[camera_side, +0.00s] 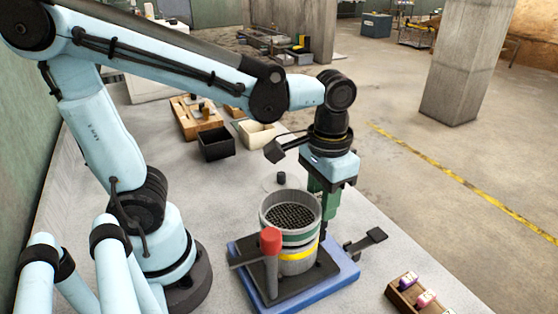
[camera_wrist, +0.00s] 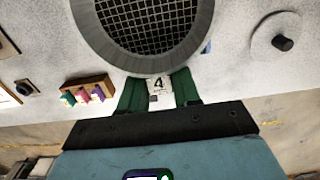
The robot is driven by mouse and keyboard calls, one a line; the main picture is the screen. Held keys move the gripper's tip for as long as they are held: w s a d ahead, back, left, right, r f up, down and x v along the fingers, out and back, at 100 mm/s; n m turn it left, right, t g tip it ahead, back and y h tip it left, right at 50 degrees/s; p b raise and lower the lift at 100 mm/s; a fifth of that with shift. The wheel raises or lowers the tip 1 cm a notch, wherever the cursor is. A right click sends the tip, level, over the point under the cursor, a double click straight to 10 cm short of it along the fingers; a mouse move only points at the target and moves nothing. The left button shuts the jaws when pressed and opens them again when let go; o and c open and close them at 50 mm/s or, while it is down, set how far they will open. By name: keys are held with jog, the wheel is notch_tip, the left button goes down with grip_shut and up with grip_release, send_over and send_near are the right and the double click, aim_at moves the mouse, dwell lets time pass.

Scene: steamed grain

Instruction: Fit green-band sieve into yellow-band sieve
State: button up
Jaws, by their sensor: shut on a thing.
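The green-band sieve (camera_side: 287,239) is a grey round sieve with dark mesh inside. It stands upright directly above the yellow-band sieve (camera_side: 297,266), and their walls look in line; I cannot tell whether it is seated inside. In the wrist view the green-band sieve's rim and mesh (camera_wrist: 147,22) fill the top middle, hiding what lies below. My gripper (camera_side: 318,207) is at the right side of the green-band sieve. In the wrist view my gripper's green fingers (camera_wrist: 160,92) are shut on its pale tab (camera_wrist: 158,84) marked 4.
The yellow-band sieve stands in a black fixture on a blue base (camera_side: 344,277). A red-topped clamp post (camera_side: 271,242) is in front, a black lever (camera_side: 366,241) to the right. A knobbed disc (camera_side: 281,182), a rack of coloured pieces (camera_side: 412,293) and a black bin (camera_side: 215,144) are nearby.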

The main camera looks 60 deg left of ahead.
jog(key=shift+f, duration=0.55)
jog(key=o, duration=1.5)
jog(key=shift+o, duration=0.2)
jog(key=shift+r, duration=3.5)
jog(key=shift+f, duration=0.15)
jog(key=shift+f, duration=3.3)
